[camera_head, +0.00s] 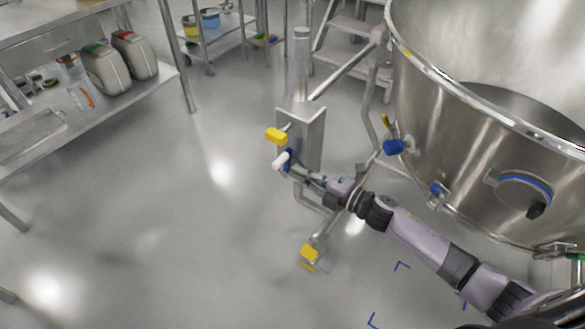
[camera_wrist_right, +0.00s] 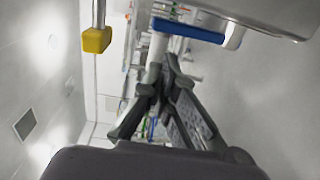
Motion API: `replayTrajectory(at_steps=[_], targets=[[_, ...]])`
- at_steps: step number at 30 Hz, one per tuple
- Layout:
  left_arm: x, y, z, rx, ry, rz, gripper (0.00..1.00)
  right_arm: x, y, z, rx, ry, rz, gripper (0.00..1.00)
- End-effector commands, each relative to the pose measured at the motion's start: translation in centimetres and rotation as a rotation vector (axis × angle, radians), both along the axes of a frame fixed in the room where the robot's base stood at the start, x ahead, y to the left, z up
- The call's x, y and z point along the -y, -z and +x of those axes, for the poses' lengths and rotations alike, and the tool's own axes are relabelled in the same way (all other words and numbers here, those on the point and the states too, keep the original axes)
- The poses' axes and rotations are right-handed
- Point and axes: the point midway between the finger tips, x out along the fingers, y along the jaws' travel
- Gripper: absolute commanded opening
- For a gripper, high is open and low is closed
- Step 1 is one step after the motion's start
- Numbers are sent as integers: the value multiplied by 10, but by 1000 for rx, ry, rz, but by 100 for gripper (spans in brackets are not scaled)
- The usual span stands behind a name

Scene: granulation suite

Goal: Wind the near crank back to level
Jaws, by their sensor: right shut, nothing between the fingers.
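The near crank, a blue arm (camera_head: 288,160) with a white handle (camera_head: 281,160), sits on the side of a steel box on a post. In the right wrist view the blue crank arm (camera_wrist_right: 188,31) lies roughly level across the top, and the white handle (camera_wrist_right: 157,46) points down towards my fingertips. My right gripper (camera_head: 291,171) is shut and empty, right beside the handle. In the wrist view my right gripper (camera_wrist_right: 160,80) has its fingertips together at the handle's end; I cannot tell whether they touch it. My left gripper is out of view.
A yellow knob (camera_head: 276,136) sticks out just above the crank; a yellow pedal (camera_head: 309,252) is low on the post. A large steel bowl (camera_head: 440,120) with blue knobs stands right. A steel table (camera_head: 160,85) holds containers left. The floor between is clear.

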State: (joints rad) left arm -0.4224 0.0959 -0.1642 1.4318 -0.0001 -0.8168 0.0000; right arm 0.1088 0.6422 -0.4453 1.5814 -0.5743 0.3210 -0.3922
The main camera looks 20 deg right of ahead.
Motion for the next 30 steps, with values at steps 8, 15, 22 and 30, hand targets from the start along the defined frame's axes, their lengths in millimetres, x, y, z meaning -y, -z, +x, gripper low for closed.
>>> replayTrajectory(at_steps=[8, 15, 22, 30], targets=[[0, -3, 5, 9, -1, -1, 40, -15, 1, 19, -1, 0, 0, 0], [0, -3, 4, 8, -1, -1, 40, -16, 1, 20, -1, 0, -1, 0], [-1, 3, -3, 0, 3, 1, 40, -22, -3, 29, 1, 1, 1, 0], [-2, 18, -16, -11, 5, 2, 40, -30, -7, 39, 4, 1, 2, 0]])
